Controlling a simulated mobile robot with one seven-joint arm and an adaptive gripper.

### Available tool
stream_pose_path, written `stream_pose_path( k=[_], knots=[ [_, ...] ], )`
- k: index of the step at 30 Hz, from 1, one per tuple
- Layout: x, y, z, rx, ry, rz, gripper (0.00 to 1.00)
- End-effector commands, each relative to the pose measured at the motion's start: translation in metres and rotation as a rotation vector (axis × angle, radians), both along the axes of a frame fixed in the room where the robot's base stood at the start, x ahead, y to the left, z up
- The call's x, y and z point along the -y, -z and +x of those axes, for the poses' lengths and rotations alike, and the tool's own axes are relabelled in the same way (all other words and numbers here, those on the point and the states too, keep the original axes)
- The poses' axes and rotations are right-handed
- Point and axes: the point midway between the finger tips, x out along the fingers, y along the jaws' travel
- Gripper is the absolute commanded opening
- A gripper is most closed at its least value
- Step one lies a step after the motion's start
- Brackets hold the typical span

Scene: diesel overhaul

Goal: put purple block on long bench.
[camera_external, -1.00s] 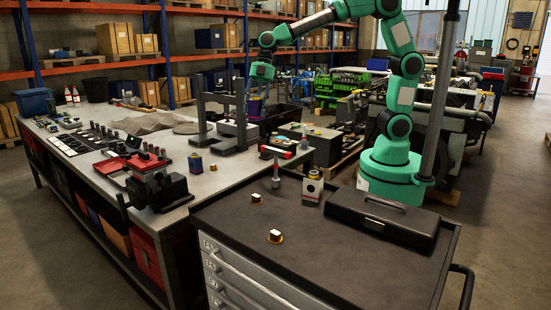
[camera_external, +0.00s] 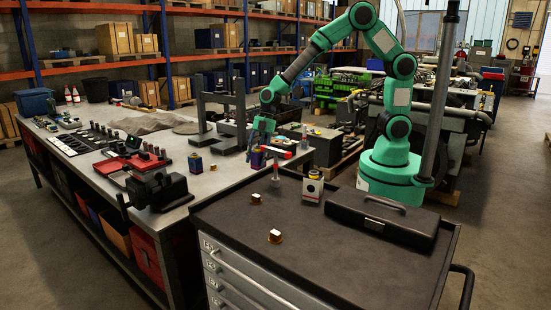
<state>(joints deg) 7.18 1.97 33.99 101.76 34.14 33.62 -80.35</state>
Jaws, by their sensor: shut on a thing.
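The purple block (camera_external: 257,160) is small and upright, near the right end of the long bench (camera_external: 222,178). My gripper (camera_external: 260,147) points down from above and is shut on the block's upper part. The block is at or just above the bench top; I cannot tell whether it touches. The fingers partly cover its top.
A black press frame (camera_external: 222,115) stands behind, and a vise (camera_external: 157,187) is at the front. A red-tipped tool (camera_external: 276,151) lies close right. A dark tool cart (camera_external: 330,235) is in front.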

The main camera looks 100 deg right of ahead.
Motion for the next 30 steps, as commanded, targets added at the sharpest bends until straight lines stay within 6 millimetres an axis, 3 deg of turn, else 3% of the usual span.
stream_pose_path(
  k=[7,23,30],
  knots=[
    [0.000,0.023,0.001,0.002,0.000,0.001,0.05],
    [0.000,0.024,0.002,0.002,-0.001,0.001,0.05],
    [0.000,0.025,0.014,0.003,0.000,0.000,0.05]
  ],
)
